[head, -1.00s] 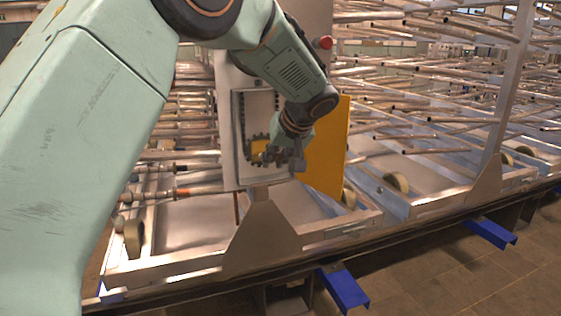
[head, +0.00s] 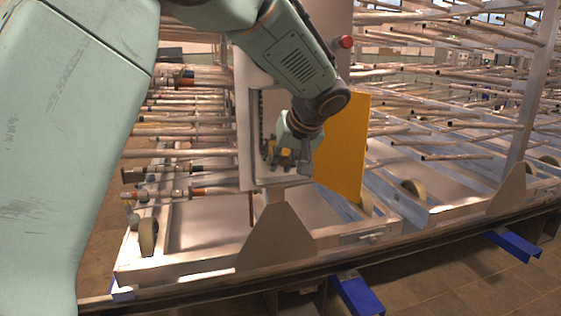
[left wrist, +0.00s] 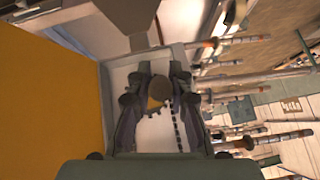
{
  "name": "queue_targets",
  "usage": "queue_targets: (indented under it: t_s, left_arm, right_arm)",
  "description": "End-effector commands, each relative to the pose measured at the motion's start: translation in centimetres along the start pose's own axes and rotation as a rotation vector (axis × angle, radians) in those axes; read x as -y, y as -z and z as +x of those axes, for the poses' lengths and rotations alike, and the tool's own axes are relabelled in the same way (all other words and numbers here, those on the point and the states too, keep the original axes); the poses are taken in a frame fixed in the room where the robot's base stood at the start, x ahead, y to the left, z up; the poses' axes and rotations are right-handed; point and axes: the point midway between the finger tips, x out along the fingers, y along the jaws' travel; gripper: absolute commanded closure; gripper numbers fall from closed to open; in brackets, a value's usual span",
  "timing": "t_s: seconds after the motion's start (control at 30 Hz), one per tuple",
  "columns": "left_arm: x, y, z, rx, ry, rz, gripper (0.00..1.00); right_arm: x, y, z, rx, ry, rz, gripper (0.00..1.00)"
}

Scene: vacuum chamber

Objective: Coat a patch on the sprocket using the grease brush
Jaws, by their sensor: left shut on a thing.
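The sprocket (head: 268,147) is a dark toothed wheel low in the open pale housing, mostly hidden behind my left gripper. My left gripper (head: 283,157) is in front of the housing opening, close to the sprocket. In the left wrist view its dark fingers (left wrist: 157,98) are shut around the grease brush (left wrist: 157,89), seen as a dark brown round end with some yellow beside it. The bristles are hidden, so I cannot tell whether they touch the sprocket. My right gripper is not in view.
A yellow door panel (head: 343,147) stands open just right of the housing. A dark chain (head: 262,108) runs down inside the housing's left side. A red knob (head: 345,42) sticks out above. Racks of metal tubes (head: 440,110) and wheeled frames surround the housing.

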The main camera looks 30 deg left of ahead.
Motion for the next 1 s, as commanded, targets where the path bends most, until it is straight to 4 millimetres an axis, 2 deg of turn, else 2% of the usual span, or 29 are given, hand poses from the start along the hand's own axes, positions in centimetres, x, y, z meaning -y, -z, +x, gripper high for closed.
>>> queue_targets:
  t_s: [0.4, 1.0]
  left_arm:
    - [-0.2, -2.8, -2.2, -0.003, 0.0, 0.001, 1.0]
    - [-0.3, -3.8, -3.0, -0.002, 0.001, 0.001, 1.0]
  right_arm:
    - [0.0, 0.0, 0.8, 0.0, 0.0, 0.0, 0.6]
    - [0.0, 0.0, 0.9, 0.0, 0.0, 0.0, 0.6]
